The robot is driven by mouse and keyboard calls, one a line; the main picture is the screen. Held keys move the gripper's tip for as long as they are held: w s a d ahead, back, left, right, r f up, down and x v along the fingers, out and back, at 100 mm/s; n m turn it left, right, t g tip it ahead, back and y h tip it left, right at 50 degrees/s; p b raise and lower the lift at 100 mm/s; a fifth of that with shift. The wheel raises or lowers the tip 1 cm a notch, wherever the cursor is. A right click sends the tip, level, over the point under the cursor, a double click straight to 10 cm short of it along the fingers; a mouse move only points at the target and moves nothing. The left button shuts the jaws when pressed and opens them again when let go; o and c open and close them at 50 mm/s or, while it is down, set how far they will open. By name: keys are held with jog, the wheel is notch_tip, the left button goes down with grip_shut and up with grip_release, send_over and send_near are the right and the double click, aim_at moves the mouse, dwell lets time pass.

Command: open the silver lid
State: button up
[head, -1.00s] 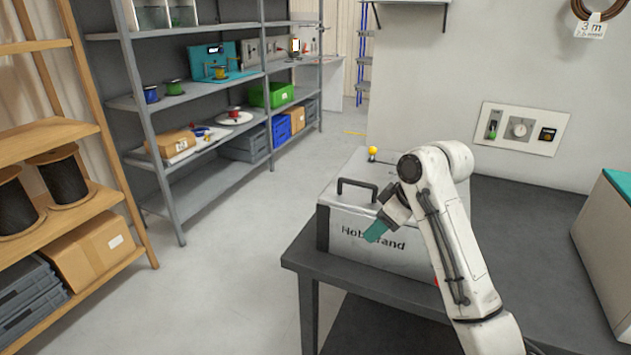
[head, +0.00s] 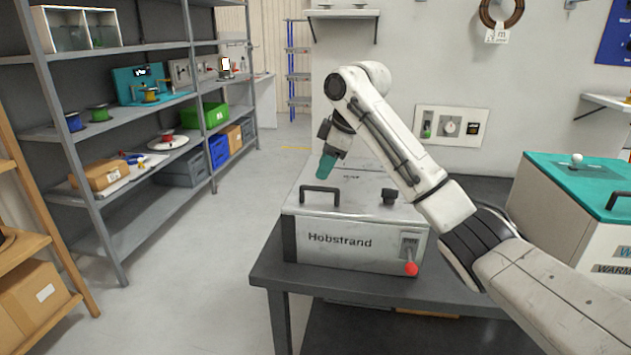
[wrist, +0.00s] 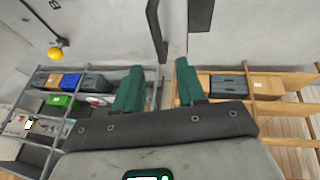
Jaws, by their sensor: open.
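The silver lid (head: 360,187) is the flat, shut top of the silver box (head: 310,258) marked "Hobstrand", on the dark table. A black bar handle (head: 320,190) stands at the lid's front left, and a black knob (head: 389,196) at its right. My gripper (head: 321,176) is above the left part of the lid, just behind and over the handle, pointing down, apart from it as far as I can tell. In the wrist view my gripper (wrist: 158,66) shows two teal fingers spread with nothing between them; the dark handle (wrist: 157,32) is beyond them.
A red-tipped lever (head: 411,269) is on the box's front right. A yellow ball (wrist: 55,53) shows in the wrist view. A teal-topped machine (head: 575,180) stands at the right. Shelves (head: 75,130) line the left, with clear floor between.

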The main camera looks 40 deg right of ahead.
aim_at(318, 188)
jog(key=x, duration=0.5)
jog(key=shift+w+f, duration=0.2)
jog(key=shift+f, duration=0.2)
grip_shut()
dwell(0.4)
